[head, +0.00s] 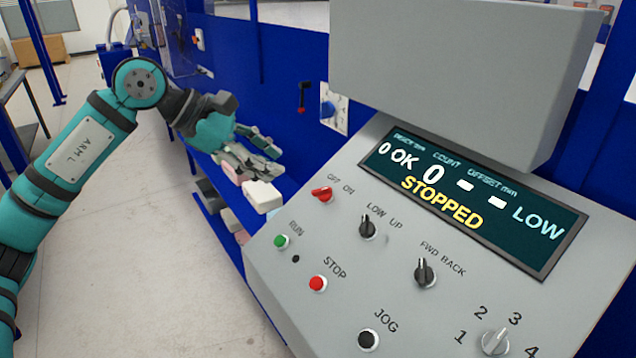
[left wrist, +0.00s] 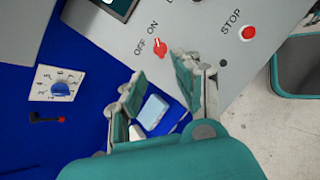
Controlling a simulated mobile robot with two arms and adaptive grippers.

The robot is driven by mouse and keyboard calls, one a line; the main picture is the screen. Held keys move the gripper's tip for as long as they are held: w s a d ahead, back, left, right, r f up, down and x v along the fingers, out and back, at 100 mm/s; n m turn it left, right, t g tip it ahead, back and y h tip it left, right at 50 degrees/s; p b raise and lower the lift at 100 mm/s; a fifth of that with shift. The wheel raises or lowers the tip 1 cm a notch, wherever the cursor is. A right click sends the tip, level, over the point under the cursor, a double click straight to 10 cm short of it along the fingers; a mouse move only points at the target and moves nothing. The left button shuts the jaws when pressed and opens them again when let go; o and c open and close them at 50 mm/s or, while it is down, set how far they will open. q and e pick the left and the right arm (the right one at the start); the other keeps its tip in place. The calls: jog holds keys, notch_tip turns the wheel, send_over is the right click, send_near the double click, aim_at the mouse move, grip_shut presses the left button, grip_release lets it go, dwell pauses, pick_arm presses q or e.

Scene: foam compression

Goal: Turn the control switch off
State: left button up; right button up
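The control switch is a red knob (head: 322,195) marked OFF and ON, at the upper left of the grey sloping panel (head: 300,325). I cannot tell surely which mark it points to. My left gripper (head: 268,155) is beyond the panel's left edge, apart from the switch. In the left wrist view the gripper (left wrist: 158,78) has its fingers spread with nothing held between them, and the red switch (left wrist: 159,47) shows just past the fingertips. My right gripper is in neither view.
Near the switch are a LOW/UP knob (head: 367,228), a green RUN button (head: 281,241) and a red STOP button (head: 317,283). The display (head: 475,195) reads STOPPED. Pale blocks (head: 262,197) lie behind the panel's left edge. A blue machine wall (head: 280,75) stands behind.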

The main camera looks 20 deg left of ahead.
aim_at(320, 189)
pick_arm(q)
jog(key=p+x, duration=0.2)
jog(key=x, duration=0.8)
jog(key=shift+w+d+p, duration=0.15)
jog(key=shift+d+p, duration=0.15)
jog(key=shift+w+d+f, duration=0.25)
jog(key=shift+d+f, duration=0.1)
jog(key=shift+f, duration=0.15)
jog(key=shift+c, duration=0.4)
jog(key=c, duration=0.4)
grip_shut()
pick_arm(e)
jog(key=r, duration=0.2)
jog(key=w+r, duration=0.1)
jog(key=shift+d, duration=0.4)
